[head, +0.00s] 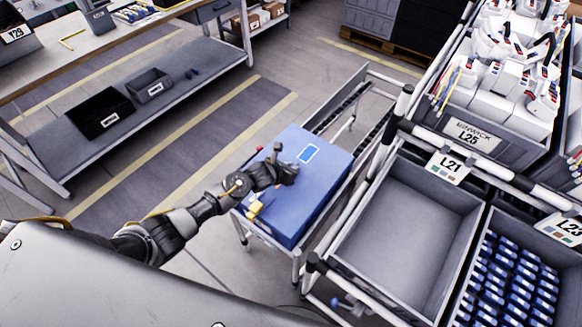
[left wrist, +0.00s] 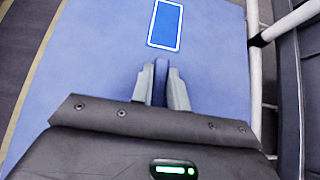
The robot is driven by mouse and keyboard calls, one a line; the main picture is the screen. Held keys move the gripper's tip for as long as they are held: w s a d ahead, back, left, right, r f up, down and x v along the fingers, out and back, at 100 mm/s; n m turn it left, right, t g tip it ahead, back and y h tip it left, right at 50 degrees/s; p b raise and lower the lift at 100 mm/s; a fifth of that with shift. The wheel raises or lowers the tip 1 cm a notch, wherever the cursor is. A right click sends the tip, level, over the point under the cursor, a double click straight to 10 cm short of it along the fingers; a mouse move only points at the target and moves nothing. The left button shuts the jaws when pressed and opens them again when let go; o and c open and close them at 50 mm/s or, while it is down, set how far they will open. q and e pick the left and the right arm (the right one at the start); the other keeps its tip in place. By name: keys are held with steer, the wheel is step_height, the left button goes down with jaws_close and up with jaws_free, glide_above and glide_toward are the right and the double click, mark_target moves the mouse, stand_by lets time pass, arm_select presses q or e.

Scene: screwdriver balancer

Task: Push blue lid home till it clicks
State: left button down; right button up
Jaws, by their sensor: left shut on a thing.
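The blue lid (head: 322,180) is the flat top of a blue box (head: 310,221) on a cart by the rack. It bears a white-edged bright blue label and fills much of the left wrist view (left wrist: 95,65). My left gripper (head: 290,172) is over the lid's middle, just left of the label. In the left wrist view its fingers (left wrist: 162,86) are shut on a narrow dark blue upright piece (left wrist: 160,80), seemingly a grip on the lid. I cannot tell whether the lid's edge is fully seated. My right gripper is not in view.
A yellow piece (head: 254,207) is at the box's near left edge. A rack on the right holds an empty grey bin (head: 415,215) and a bin of small blue parts (head: 515,285). A workbench (head: 110,60) stands at upper left. The striped floor between is clear.

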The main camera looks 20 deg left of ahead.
arm_select(q)
steer(key=shift+s+f, duration=0.1)
steer(key=shift+f, duration=0.2)
stand_by(0.7)
steer(key=c, duration=1.3)
jaws_free()
steer(key=shift+s+f, duration=0.1)
steer(key=shift+s, duration=0.05)
steer(key=b+v, duration=0.1)
steer(key=v, duration=0.9)
steer(key=shift+s+a+r, duration=0.15)
steer(key=shift+r, duration=0.25)
